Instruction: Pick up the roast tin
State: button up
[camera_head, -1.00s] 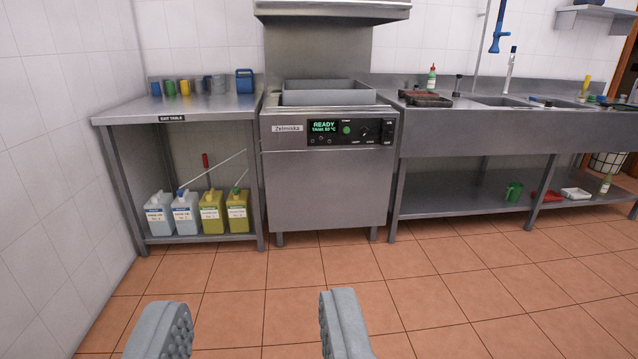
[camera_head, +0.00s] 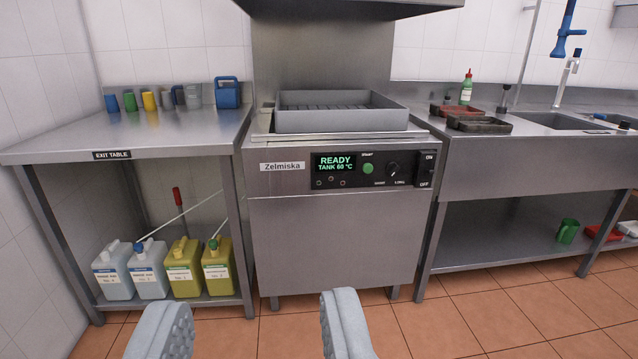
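Two shallow dark tins lie close together on the steel counter right of the machine. The front one (camera_head: 480,124) is dark grey-brown; the back one (camera_head: 452,109) is redder and partly hidden. Either could be the roast tin; I cannot tell which. My gripper (camera_head: 253,328) is open and empty, its two grey fingers wide apart at the bottom of the view. It is well short of the tins, which are up and to the right.
A Zelmiska machine (camera_head: 325,225) with a grey slatted tray (camera_head: 340,122) on top stands ahead, under a hood (camera_head: 345,8). The exit table (camera_head: 180,135) holds mugs and a blue jug (camera_head: 228,92). A green bottle (camera_head: 466,88) stands behind the tins. Floor ahead is clear.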

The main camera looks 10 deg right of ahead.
aim_at(455, 110)
jog(key=i+l, duration=0.45)
jog(key=i+l+u, duration=0.1)
jog(key=i+l, duration=0.3)
jog(key=i, duration=0.25)
jog(key=l+z, duration=0.2)
jog(key=l, duration=0.4)
jog(key=i+l+z, duration=0.2)
jog(key=l, duration=0.35)
jog(key=l+z, duration=0.2)
jog(key=l, duration=0.4)
jog(key=i+l+u, duration=0.1)
jog(key=i, duration=0.45)
jog(key=i+l+u, duration=0.15)
jog(key=i, duration=0.4)
jog(key=i+l+u, duration=0.1)
jog(key=i+l, duration=0.2)
jog(key=i, duration=0.2)
jog(key=i+l+u, duration=0.15)
jog(key=i+l, duration=0.15)
jog(key=i, duration=0.2)
